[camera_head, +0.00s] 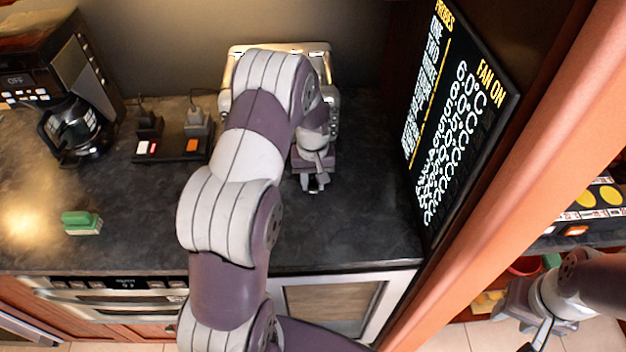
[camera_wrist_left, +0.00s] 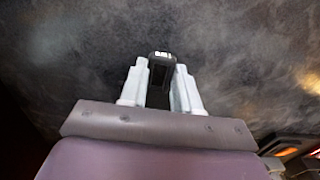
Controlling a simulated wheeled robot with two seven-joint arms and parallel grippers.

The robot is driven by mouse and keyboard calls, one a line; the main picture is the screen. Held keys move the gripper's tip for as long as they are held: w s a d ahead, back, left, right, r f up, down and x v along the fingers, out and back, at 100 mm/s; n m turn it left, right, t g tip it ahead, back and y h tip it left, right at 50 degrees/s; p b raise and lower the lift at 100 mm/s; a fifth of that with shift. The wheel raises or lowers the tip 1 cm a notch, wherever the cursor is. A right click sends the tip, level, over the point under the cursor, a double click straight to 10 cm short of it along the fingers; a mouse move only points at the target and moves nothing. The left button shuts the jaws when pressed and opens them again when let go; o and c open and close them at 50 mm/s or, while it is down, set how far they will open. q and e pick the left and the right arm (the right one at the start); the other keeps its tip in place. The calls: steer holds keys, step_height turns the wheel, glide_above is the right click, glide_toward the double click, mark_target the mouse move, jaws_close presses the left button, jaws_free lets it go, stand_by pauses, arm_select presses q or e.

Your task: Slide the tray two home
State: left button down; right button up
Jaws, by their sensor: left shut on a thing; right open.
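No tray marked two can be made out in either view. My left gripper (camera_head: 313,183) is above the dark counter in the head view, fingers pointing down. In the left wrist view, my left gripper (camera_wrist_left: 160,85) is shut on a small black block (camera_wrist_left: 161,66) with white marks on its top. The block is too small to tell in the head view. My right gripper (camera_head: 540,335) is at the lower right, open and partly cut off by the picture edge. A drawer front with a dark window (camera_head: 330,303) sits below the counter, partly hidden by my left arm.
A metallic appliance (camera_head: 237,53) stands behind my left arm. A coffee maker (camera_head: 60,70), a power strip (camera_head: 180,147) and a green sponge (camera_head: 80,220) are on the counter (camera_head: 350,220). A tall display panel (camera_head: 455,120) and orange post (camera_head: 480,200) bound the right side.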

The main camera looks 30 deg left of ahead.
arm_select(q)
steer(key=shift+w+a+f, duration=0.1)
steer(key=shift+w+a, duration=0.5)
steer(key=shift+w, duration=0.3)
steer(key=shift+w+a, duration=0.55)
steer(key=shift+w, duration=0.35)
steer(key=shift+w, duration=0.1)
steer(key=shift+w+a+b, duration=0.3)
steer(key=shift+w+a, duration=0.3)
steer(key=shift+w, duration=0.3)
steer(key=c, duration=0.7)
jaws_free()
steer(key=shift+c, duration=0.2)
steer(key=shift+d, duration=0.1)
